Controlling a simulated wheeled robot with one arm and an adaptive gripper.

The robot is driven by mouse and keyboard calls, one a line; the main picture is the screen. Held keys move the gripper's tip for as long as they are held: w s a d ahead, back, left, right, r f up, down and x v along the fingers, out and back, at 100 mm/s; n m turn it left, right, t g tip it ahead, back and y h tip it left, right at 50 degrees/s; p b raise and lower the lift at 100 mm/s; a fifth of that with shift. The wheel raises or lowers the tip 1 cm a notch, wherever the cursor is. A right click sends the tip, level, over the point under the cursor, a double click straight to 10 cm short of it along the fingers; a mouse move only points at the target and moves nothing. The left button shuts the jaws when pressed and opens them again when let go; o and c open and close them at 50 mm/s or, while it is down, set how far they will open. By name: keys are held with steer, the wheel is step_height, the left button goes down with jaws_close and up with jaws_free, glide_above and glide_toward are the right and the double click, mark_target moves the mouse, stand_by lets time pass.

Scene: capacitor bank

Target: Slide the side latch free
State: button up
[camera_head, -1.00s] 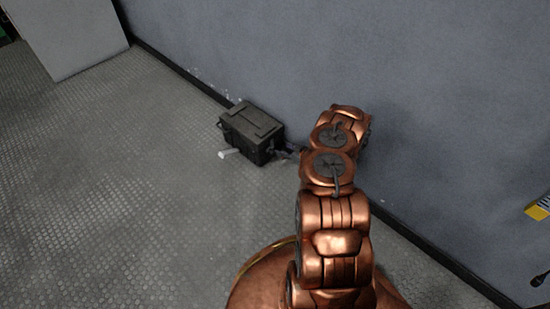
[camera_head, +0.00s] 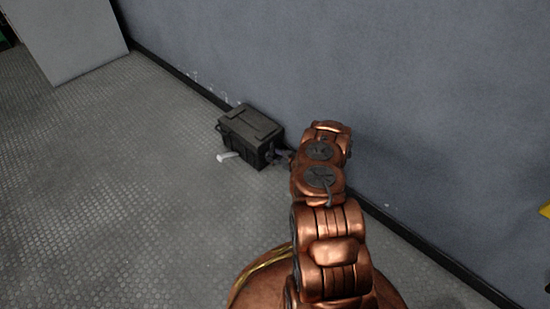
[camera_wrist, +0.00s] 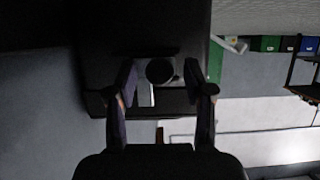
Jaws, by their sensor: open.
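A dark, lidded box (camera_head: 252,135) stands on the floor against the wall in the head view. A pale handle (camera_head: 229,157) sticks out low from its front; it also shows in the wrist view (camera_wrist: 236,43). My gripper (camera_wrist: 160,70) is open, its fingers at either side of a dark round knob (camera_wrist: 160,71) on the box's shadowed face. I cannot tell whether the fingers touch it, nor which part is the side latch. In the head view my gripper (camera_head: 282,158) is small and dark at the box's right end, partly hidden by my arm.
The grey wall (camera_head: 420,110) runs close behind the box and my arm, with a dark skirting (camera_head: 440,255) at its foot. The floor (camera_head: 120,190) left of the box is clear. A light panel (camera_head: 75,35) stands at the far left.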

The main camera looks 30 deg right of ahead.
steer(key=shift+c, duration=0.2)
jaws_close()
stand_by(0.3)
